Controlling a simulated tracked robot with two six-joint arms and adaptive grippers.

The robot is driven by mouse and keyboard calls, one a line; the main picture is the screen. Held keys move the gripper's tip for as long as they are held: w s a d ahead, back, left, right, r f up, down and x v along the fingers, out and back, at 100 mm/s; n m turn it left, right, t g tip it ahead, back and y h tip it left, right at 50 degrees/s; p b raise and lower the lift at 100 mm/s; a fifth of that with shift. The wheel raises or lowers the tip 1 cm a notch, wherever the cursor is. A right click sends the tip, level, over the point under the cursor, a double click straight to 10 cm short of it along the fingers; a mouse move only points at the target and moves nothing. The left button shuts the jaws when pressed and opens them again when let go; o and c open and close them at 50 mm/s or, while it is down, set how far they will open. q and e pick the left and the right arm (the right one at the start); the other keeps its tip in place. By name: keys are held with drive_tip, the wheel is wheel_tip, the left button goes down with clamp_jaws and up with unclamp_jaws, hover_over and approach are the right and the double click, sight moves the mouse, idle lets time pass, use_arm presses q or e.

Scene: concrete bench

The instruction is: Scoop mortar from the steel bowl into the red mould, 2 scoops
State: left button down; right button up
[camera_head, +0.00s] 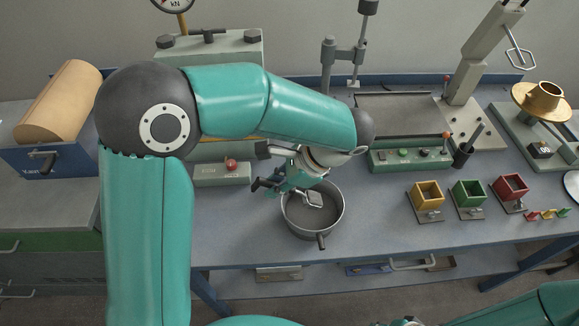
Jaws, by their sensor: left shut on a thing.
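The steel bowl (333,227) stands on the bench in the middle of the view, with grey mortar (318,216) in it. My left gripper (292,183) is just above the bowl's far left rim, shut on a scoop. The scoop's small square grey head (312,198) is inside the bowl's outline; whether it touches the mortar or carries any is too small to tell. The red mould (511,187) stands at the right on a small grey base; its inside looks dark.
A green mould (468,193) and a yellow mould (427,195) stand left of the red one. Small coloured pieces (546,214) lie in front of it. Behind are a grey-green control box (405,158) and a dark cup (463,155). Bench between bowl and moulds is clear.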

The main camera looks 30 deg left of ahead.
use_arm(q)
drive_tip(key=shift+w+a+f, duration=0.1)
drive_tip(key=shift+w+f, duration=0.1)
drive_tip(key=shift+f, duration=0.05)
drive_tip(key=shift+a+b, duration=0.1)
drive_tip(key=shift+b, duration=0.25)
drive_tip(key=shift+s+a+t+h+b, duration=0.3)
drive_tip(key=shift+t+h+b, duration=0.1)
drive_tip(key=shift+h+b, duration=0.35)
drive_tip(key=shift+s+a+r+n+t+h+b, duration=0.15)
drive_tip(key=shift+a+t+h+b, duration=0.2)
drive_tip(key=shift+b, duration=0.3)
drive_tip(key=shift+s+a+f+n+t+h+b, duration=0.15)
drive_tip(key=shift+t+h+b, duration=0.25)
drive_tip(key=shift+b, duration=0.2)
drive_tip(key=shift+s+a+r+t+h+b, duration=0.15)
drive_tip(key=shift+r+t+h+b, duration=0.15)
drive_tip(key=shift+h+b, duration=0.3)
drive_tip(key=shift+r, duration=0.1)
drive_tip(key=shift+s, duration=0.1)
